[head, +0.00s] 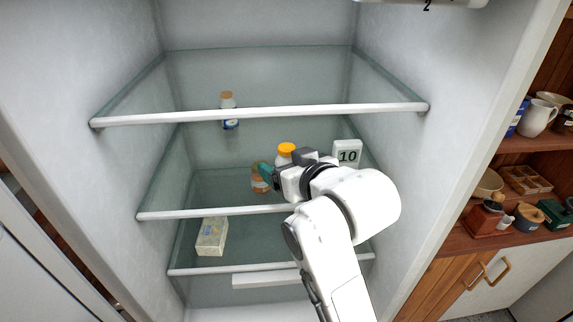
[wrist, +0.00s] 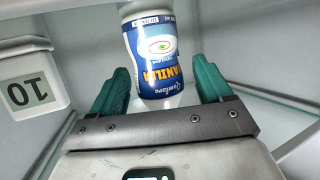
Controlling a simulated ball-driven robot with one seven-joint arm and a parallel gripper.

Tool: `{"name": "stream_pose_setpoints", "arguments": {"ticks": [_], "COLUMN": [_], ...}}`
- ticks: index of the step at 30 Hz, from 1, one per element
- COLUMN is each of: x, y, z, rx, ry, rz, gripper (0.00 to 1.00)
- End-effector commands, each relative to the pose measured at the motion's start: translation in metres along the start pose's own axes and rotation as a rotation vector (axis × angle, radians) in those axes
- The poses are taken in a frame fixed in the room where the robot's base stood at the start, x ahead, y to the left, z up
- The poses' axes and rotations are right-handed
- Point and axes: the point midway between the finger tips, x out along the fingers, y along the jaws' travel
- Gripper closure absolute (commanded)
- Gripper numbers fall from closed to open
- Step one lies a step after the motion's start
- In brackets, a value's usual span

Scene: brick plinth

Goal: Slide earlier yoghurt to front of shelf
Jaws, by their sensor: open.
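A vanilla container (wrist: 152,52) with a blue, white and orange label shows upside down in the wrist view, its near part between the teal fingertips. My gripper (wrist: 161,75) is open around it, and I cannot tell whether either finger touches it. In the head view my gripper (head: 268,171) reaches over the middle glass shelf (head: 215,212). A white container with an orange cap (head: 286,149) stands just behind it, and an orange-brown container (head: 259,184) is beside the fingers, partly hidden.
A white block marked 10 (head: 347,153) stands right of my gripper; it also shows in the wrist view (wrist: 32,88). A small bottle (head: 228,102) is on the upper shelf. A pale box (head: 212,237) sits lower left. Cabinet walls and shelf edges bound the space.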

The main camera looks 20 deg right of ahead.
Motion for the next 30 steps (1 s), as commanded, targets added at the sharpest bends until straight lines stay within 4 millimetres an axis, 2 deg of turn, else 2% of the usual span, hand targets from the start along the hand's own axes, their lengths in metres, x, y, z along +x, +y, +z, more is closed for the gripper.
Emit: {"name": "stream_pose_setpoints", "arguments": {"ticks": [5,8,11,19,21,30], "x": [-0.002,-0.011,-0.026,-0.086,-0.089,-0.104], "y": [0.000,0.000,0.000,0.000,-0.001,0.000], "z": [0.000,0.000,0.000,0.000,-0.005,-0.003], "rx": [0.000,0.000,0.000,0.000,0.000,0.000], "ry": [0.001,0.002,0.003,0.003,-0.005,-0.004], "rz": [0.000,0.000,-0.001,-0.001,-0.001,0.000], "gripper": [0.21,0.21,0.21,0.21,0.21,0.21]}}
